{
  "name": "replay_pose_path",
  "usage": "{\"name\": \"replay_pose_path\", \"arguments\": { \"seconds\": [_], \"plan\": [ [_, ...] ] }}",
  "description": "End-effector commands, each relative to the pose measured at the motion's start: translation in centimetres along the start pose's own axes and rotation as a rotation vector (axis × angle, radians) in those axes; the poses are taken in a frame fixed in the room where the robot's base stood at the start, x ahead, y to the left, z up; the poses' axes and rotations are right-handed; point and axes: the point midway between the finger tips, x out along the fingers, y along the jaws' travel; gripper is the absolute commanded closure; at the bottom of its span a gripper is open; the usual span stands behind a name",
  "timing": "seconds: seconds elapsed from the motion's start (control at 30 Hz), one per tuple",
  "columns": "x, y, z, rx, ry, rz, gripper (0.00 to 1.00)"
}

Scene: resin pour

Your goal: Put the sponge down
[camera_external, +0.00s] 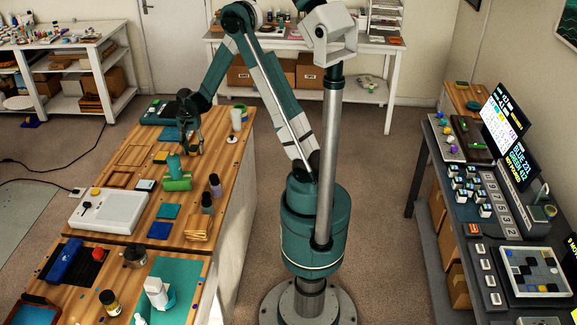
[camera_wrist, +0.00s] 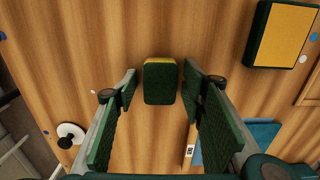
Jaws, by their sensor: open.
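A small sponge (camera_wrist: 160,84), dark green with a yellow strip along its far edge, is in the wrist view between the tips of my gripper (camera_wrist: 160,92). The fingers stand apart, with a visible gap on each side of the sponge. It appears to rest on the wooden table (camera_wrist: 75,45), though its underside is hidden. In the external view, my gripper (camera_external: 191,150) is low over the far part of the table, and I cannot make out the sponge between its fingers there.
A larger yellow-topped green block (camera_wrist: 283,33) lies at upper right in the wrist view. A blue piece (camera_wrist: 250,140) is to the right, and a white round stand (camera_wrist: 70,134) to the left. In the external view, a green roll-like object (camera_external: 177,182) and bottles (camera_external: 215,185) stand nearer the camera.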

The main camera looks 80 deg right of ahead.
Motion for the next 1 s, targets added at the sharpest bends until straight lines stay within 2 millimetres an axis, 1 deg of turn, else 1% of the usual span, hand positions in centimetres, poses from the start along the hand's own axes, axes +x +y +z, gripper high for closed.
{"name": "replay_pose_path", "arguments": {
  "seconds": [0.23,0.37,0.57,1.0],
  "plan": [
    [-0.3,0.0,0.0,0.000,0.000,0.000,0.59],
    [-1.1,0.0,0.0,0.000,0.000,0.000,0.59],
    [-3.1,0.0,0.0,0.000,0.000,0.000,0.59],
    [-9.2,0.0,0.0,0.000,0.000,0.000,0.59]
  ]
}}
